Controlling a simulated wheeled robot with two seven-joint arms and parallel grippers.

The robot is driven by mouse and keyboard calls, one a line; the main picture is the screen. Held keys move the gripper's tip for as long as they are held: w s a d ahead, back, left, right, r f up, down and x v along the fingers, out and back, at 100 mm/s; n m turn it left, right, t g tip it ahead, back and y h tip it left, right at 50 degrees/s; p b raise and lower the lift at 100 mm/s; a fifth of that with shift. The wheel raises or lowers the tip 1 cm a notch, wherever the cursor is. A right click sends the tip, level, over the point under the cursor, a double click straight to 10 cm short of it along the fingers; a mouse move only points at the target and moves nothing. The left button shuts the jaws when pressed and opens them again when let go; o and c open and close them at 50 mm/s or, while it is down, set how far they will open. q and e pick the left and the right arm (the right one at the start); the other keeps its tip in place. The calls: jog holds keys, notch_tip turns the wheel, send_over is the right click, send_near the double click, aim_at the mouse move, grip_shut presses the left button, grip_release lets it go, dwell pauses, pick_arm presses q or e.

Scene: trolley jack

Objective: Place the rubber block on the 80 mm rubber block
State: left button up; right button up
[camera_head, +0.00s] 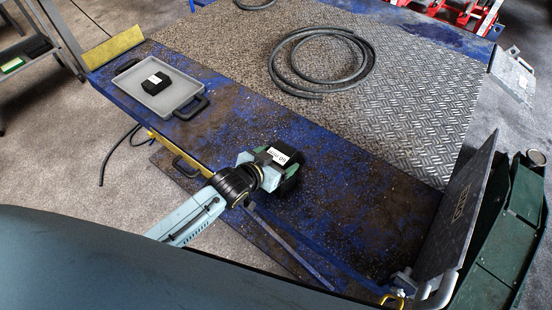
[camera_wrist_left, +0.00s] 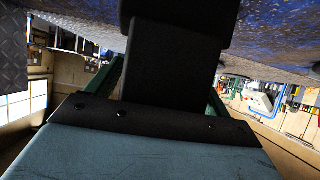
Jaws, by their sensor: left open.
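A black block with a white label (camera_head: 279,156), apparently reading 80 mm, is at the blue platform's near middle. My left gripper (camera_head: 282,172) is around it, with green fingers apart at its sides. In the left wrist view the green fingers (camera_wrist_left: 165,88) lie on either side of a dark form (camera_wrist_left: 175,20). That form has a wider and a narrower part; I cannot tell whether it is one block or two stacked. Another black rubber block (camera_head: 156,83) with a white label sits in the grey tray (camera_head: 186,99) at upper left. My right gripper is not in view.
A coiled black hose (camera_head: 368,62) lies on the diamond-plate surface behind. The blue platform (camera_head: 225,120) is clear between the tray and my left gripper.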

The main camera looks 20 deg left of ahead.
pick_arm(q)
jog(key=shift+r, duration=0.2)
jog(key=p+v, duration=0.2)
jog(key=v, duration=1)
jog(key=shift+f, duration=0.2)
jog(key=s+a+f+n+g+y, duration=0.15)
jog(key=s+a+f, duration=0.3)
jog(key=f, duration=0.75)
jog(key=s+a+f+g+y, duration=0.25)
jog(key=s+f, duration=0.25)
jog(key=f, duration=0.7)
jog(key=s+f+g, duration=0.3)
jog(key=s+f, duration=0.3)
jog(key=s, duration=0.6)
jog(key=s+f+g, duration=0.3)
jog(key=s+f, duration=0.4)
jog(key=s, duration=0.5)
jog(key=shift+a+f, duration=0.2)
jog(key=shift+a, duration=0.3)
